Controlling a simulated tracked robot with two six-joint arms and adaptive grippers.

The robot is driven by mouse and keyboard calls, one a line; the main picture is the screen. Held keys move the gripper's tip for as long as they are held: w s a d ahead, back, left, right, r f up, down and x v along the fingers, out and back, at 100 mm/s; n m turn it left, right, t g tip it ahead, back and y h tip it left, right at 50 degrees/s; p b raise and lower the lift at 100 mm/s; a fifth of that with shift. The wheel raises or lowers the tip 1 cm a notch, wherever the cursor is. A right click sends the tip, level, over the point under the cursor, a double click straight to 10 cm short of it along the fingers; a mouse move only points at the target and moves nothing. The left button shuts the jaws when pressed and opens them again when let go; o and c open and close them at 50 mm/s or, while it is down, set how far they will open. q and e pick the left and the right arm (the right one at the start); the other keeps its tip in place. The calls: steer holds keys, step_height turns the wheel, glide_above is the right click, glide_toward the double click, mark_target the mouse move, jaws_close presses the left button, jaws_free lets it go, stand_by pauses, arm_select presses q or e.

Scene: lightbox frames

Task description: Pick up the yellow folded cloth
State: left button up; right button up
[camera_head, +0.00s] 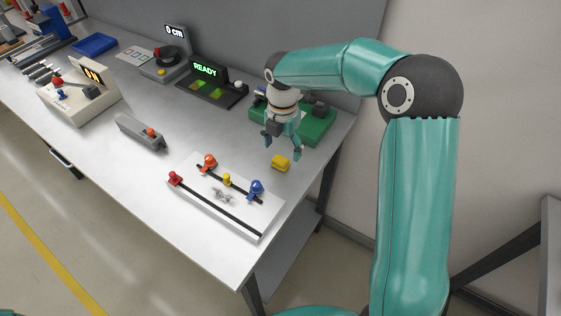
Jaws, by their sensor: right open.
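The yellow folded cloth (281,163) is a small yellow block-like piece lying on the white-grey table near its right edge. My right gripper (283,151) points down just above and behind the cloth. Its fingers are spread apart with nothing between them. Whether the fingertips touch the cloth is hard to tell, but they look a little above it. My left gripper does not show.
A white board (225,196) with red, yellow and blue knobs lies in front of the cloth. A green base (314,124) stands behind my gripper. A black device reading READY (211,84) stands behind left. A grey box (141,133) lies farther left.

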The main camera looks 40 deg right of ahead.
mark_target(280, 159)
steer(key=shift+w+a+f+p, duration=0.1)
steer(key=shift+w+f+p, duration=0.15)
steer(key=shift+f, duration=1.15)
steer(key=shift+w+f+p, duration=0.1)
steer(key=shift+f+p, duration=0.15)
steer(key=shift+f, duration=1.15)
steer(key=c, duration=0.9)
